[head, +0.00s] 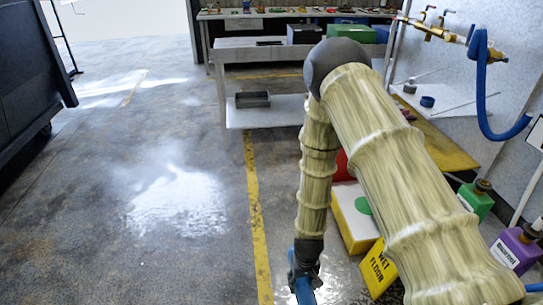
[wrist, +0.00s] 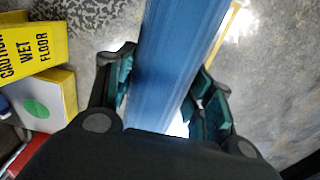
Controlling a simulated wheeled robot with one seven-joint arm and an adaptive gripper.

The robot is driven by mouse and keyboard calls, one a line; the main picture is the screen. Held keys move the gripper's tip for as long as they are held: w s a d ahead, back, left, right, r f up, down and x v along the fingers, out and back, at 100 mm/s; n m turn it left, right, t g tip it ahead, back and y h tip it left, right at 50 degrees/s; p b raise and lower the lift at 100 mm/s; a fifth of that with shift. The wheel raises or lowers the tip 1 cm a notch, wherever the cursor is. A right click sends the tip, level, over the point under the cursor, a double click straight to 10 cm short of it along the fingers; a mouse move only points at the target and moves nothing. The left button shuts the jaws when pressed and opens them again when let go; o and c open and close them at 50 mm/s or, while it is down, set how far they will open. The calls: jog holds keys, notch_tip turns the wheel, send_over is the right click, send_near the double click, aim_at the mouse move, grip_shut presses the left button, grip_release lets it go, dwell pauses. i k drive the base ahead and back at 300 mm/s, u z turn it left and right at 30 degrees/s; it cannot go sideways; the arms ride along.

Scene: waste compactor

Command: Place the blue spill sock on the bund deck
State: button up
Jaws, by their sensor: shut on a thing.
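My gripper (head: 305,272) hangs low at the bottom of the head view. It is shut on a long blue thing, the blue spill sock (head: 304,291), mostly cut off by the frame edge. In the wrist view the blue sock (wrist: 172,50) runs from the top edge down between the green-padded fingers of my gripper (wrist: 165,85). A flat yellow platform (head: 447,146) lies along the right wall, partly behind my arm; it may be the bund deck, but I cannot be sure.
A yellow wet-floor sign (head: 380,268) and a yellow-and-white box with a green dot (head: 353,221) stand just right of my gripper. Green (head: 477,198) and purple (head: 517,247) jugs stand at right. A metal bench (head: 240,55) is behind. The floor at left is clear, with a wet-looking patch.

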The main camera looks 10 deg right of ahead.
aim_at(348, 209)
jog(key=i, duration=3.35)
jog(key=z, duration=1.9)
